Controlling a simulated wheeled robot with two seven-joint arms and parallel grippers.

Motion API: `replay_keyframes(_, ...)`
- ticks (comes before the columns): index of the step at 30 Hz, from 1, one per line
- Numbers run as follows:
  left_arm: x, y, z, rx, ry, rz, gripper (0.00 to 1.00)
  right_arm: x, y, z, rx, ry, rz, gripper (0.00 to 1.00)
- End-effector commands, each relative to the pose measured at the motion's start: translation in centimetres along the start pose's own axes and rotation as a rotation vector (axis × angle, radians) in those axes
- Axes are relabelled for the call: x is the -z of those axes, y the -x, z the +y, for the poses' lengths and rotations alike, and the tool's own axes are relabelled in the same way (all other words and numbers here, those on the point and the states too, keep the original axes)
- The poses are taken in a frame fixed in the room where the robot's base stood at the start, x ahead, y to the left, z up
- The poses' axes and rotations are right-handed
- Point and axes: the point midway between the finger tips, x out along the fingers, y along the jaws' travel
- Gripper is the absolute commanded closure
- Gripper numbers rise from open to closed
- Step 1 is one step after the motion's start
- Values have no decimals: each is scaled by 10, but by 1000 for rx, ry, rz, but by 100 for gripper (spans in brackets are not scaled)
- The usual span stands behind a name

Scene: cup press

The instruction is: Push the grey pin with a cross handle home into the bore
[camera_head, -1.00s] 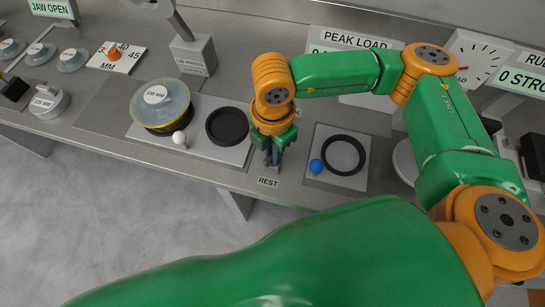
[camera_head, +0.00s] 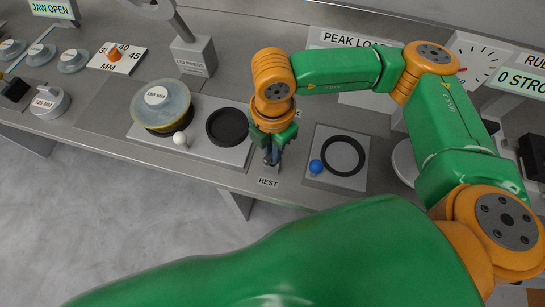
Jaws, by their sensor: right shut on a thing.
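My right gripper (camera_head: 271,155) points down at the front edge of the bench, just behind the REST label (camera_head: 268,182). Its fingers are shut on a small grey thing between them. The fingers hide most of it, and I cannot make out a cross handle. No bore is clearly visible, so I cannot tell how the pin stands to it. My left gripper is not in view.
Left of the gripper, a plate (camera_head: 212,151) bears a lidded cup (camera_head: 162,106), a white ball knob (camera_head: 180,139) and a dark round pad (camera_head: 227,127). To the right are a black ring (camera_head: 343,156) and a blue ball (camera_head: 316,166). A grey post (camera_head: 194,56) stands behind.

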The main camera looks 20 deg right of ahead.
Motion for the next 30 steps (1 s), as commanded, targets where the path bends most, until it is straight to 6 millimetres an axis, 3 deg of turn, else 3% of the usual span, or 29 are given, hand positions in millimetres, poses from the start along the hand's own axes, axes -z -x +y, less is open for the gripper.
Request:
replay_keyframes(21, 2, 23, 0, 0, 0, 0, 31, 0, 40, 0, 0, 0, 0, 100)
replay_keyframes(30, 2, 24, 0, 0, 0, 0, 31, 0, 42, 1, -1, -3, 1, 100)
